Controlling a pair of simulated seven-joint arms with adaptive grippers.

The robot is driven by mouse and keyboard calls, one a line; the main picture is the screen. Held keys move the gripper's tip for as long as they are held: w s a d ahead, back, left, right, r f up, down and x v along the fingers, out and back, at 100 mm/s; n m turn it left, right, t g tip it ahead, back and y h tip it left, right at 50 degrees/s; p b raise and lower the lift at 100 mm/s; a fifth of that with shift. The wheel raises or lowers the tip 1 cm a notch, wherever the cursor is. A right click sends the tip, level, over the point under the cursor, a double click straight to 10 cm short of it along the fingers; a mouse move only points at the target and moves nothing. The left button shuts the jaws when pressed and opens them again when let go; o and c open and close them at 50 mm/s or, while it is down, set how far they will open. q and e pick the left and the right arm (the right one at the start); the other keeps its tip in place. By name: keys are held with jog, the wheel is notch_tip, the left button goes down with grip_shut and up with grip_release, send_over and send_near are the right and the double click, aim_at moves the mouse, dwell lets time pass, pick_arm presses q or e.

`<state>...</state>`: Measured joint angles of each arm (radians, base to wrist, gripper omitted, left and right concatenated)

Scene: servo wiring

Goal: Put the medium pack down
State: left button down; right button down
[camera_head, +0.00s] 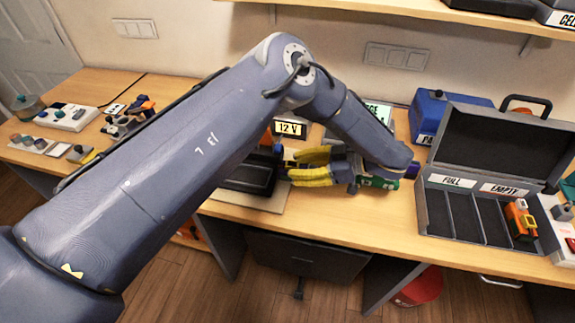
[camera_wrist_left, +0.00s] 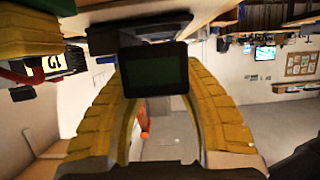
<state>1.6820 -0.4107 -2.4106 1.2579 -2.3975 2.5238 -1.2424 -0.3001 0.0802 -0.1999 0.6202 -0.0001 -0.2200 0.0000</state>
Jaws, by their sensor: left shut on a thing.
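My left gripper (camera_head: 293,170) has yellow fingers that point left, low over the middle of the table. It is shut on a dark block, which I take as the medium pack; in the left wrist view the pack (camera_wrist_left: 153,72) sits between the yellow fingertips, showing a dark green face. In the head view a black box-like thing (camera_head: 247,176) lies just left of the fingertips, over a pale mat (camera_head: 250,201). I cannot tell there whether the pack touches the surface. A 12 V sign (camera_head: 290,129) stands behind the fingertips. My right gripper is not in view.
An open grey case (camera_head: 424,205) with FULL and EMPTY labels stands right, an orange pack (camera_head: 520,220) in its right compartment. A blue box (camera_head: 445,112) stands behind it. Small parts and a white device (camera_head: 68,117) lie left. Bare table shows in front of the gripper.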

pick_arm(q)
jog(key=shift+s+d, duration=0.15)
jog(key=shift+d, duration=0.65)
